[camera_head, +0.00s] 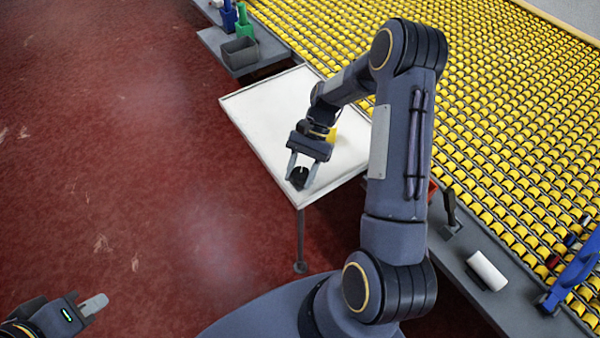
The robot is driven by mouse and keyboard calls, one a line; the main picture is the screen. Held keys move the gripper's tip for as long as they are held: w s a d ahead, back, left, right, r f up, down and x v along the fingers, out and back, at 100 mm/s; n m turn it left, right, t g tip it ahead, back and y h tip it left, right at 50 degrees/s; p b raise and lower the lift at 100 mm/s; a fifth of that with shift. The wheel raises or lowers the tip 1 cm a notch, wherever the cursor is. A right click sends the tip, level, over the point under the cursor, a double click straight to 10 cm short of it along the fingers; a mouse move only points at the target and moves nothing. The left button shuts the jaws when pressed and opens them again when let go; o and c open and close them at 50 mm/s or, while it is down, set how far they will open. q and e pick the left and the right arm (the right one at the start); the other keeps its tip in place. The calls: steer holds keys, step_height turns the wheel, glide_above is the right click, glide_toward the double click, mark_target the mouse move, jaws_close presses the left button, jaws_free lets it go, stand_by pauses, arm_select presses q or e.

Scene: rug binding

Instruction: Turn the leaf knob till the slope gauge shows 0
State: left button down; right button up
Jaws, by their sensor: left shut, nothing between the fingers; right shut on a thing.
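The white leaf (262,112) is a flat panel beside the roller bed, with a thin leg under its near corner. My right gripper (301,178) is over the near part of the leaf, shut on a small dark knob (299,176) between its fingertips. A yellow object (332,134) shows on the leaf just behind my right wrist and is mostly hidden; I cannot tell whether it is the slope gauge. No gauge reading is legible. My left gripper (96,303) is shut and empty at the lower left, over the red floor, far from the leaf.
A bed of yellow rollers (520,110) fills the right side. A grey bin (240,52) and blue and green holders stand on a ledge at the upper left of it. A white roll (486,270) and a blue bracket (575,275) sit on the near ledge. The red floor at left is clear.

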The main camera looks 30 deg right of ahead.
steer(key=shift+s+f+n, duration=0.1)
steer(key=shift+f+n, duration=0.1)
steer(key=shift+n, duration=0.2)
steer(key=o, duration=1)
steer(key=shift+r, duration=0.1)
steer(key=b+v, duration=0.1)
steer(key=v, duration=0.6)
steer(key=shift+w+r, duration=0.1)
steer(key=shift+w, duration=0.2)
steer(key=shift+w+d+r, duration=0.1)
steer(key=shift+d+r, duration=0.05)
steer(key=shift+r, duration=0.05)
